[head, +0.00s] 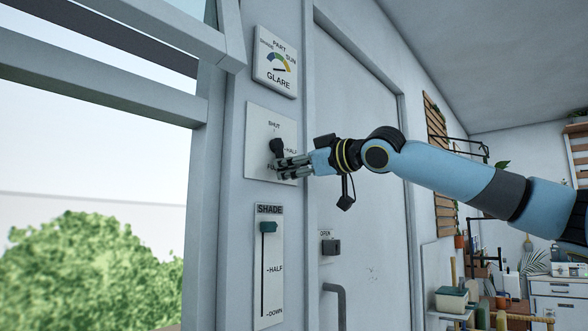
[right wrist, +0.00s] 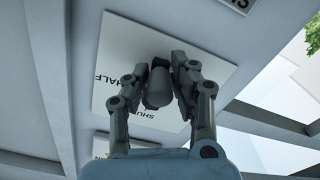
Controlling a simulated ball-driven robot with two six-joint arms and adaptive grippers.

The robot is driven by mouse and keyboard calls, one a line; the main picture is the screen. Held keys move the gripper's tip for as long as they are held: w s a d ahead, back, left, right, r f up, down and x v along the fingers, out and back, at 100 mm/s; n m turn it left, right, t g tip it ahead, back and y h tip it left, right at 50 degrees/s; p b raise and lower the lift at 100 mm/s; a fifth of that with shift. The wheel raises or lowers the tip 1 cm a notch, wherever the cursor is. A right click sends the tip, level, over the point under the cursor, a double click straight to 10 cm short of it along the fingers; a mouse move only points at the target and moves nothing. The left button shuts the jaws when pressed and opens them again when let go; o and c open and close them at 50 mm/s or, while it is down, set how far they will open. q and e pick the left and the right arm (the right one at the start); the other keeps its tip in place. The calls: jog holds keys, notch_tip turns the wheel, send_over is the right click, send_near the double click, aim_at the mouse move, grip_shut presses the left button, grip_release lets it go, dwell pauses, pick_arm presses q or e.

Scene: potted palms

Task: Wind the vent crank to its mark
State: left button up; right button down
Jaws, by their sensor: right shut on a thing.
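The vent crank (head: 277,147) is a dark handle on a pale wall plate (head: 257,118) marked SHUT at the top, HALF at the right and a partly covered word lower down. My right gripper (head: 279,161) reaches in from the right and is shut on the crank's handle. In the right wrist view the grey rounded crank grip (right wrist: 158,90) sits between the two fingers of the gripper (right wrist: 165,68). The fingers hide part of the crank, so its exact pointing is hard to tell. My left gripper is out of view.
A GLARE gauge (head: 275,62) hangs above the plate. A SHADE slider (head: 268,262) is below, its knob near the top. A door with a handle (head: 336,290) and a small OPEN switch (head: 330,246) stands to the right. A window is on the left.

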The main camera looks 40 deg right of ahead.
aim_at(273, 125)
jog(key=shift+a+f+m, duration=0.1)
jog(key=shift+a+m, duration=0.4)
jog(key=shift+m, duration=0.4)
jog(key=c, duration=1.4)
grip_release()
jog(key=shift+o, duration=1.3)
jog(key=shift+a, duration=0.2)
jog(key=shift+d+r, duration=0.15)
jog(key=shift+r, duration=0.05)
notch_tip(273, 125, up, 10)
jog(key=shift+f, duration=0.1)
